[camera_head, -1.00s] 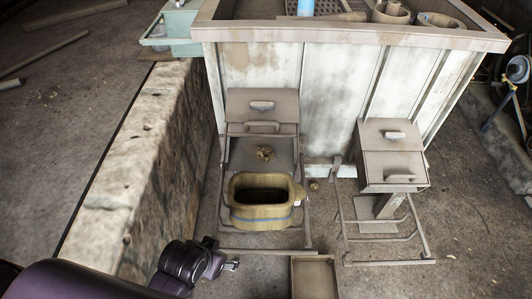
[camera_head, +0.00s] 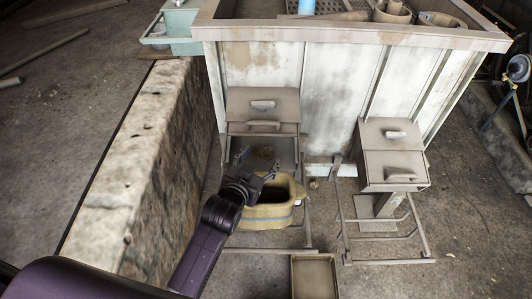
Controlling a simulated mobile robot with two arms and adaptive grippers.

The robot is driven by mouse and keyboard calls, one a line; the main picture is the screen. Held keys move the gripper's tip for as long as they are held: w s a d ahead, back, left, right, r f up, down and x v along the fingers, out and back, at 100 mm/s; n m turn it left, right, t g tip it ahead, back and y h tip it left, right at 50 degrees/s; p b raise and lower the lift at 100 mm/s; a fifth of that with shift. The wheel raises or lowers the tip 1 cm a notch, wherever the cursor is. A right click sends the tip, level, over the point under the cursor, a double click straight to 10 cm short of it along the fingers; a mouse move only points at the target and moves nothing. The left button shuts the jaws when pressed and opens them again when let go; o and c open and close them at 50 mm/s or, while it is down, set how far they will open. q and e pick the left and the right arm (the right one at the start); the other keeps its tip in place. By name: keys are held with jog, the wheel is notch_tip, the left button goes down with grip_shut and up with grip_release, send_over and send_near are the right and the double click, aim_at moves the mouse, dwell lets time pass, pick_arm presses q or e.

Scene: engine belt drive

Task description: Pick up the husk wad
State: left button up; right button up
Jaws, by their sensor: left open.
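The husk wad (camera_head: 264,152) is a small brown clump on a flat grey ledge below the upper box of the left stand. My left gripper (camera_head: 259,163) is open, with its two fingers spread on the near side of the wad and pointing at it. It looks close to the wad, but I cannot tell whether it touches. The gripper partly covers the yellowish bucket (camera_head: 265,221) in front of the ledge. My right gripper is not in view.
A second small clump (camera_head: 313,184) lies on the floor right of the stand. A stone block (camera_head: 140,170) stands to the left. A second stand with a box (camera_head: 392,165) is to the right. An open tray (camera_head: 315,277) is at the bottom. A panelled counter (camera_head: 335,85) rises behind.

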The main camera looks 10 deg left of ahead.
aim_at(264, 155)
pick_arm(q)
jog(key=shift+d+x, duration=0.2)
jog(key=shift+x, duration=2.35)
jog(key=shift+s, duration=0.1)
jog(key=shift+c, duration=0.5)
jog(key=c, duration=1)
jog(key=shift+c, duration=0.3)
jog(key=shift+r, duration=0.1)
